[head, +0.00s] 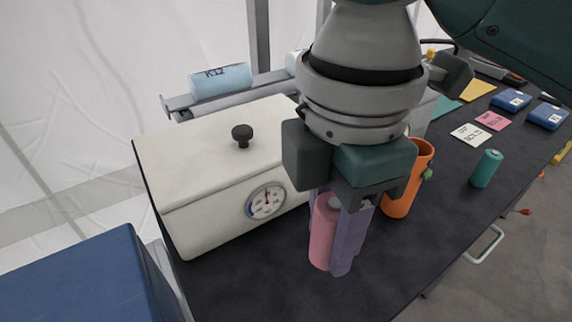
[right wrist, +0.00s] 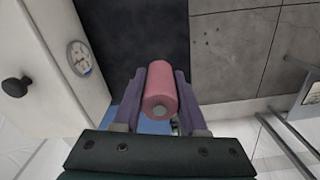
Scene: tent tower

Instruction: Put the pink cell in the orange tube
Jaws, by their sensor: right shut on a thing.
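The pink cell (head: 323,232) is a small upright cylinder at the middle of the head view. My right gripper (head: 338,240) is shut on it, with purple fingers on either side. In the right wrist view the pink cell (right wrist: 160,88) sits between the two fingers (right wrist: 160,95). The orange tube (head: 408,180) stands on the dark table just to the right of and behind my right gripper, partly hidden by it. Its top opening shows, and a green knob is on its side. My left gripper is in neither view.
A cream box with a dial (head: 215,165) stands to the left of the gripper. A teal cylinder (head: 486,168) stands on the table (head: 440,225) at the right. Cards and blue boxes lie farther back. A blue box (head: 85,280) is at the lower left.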

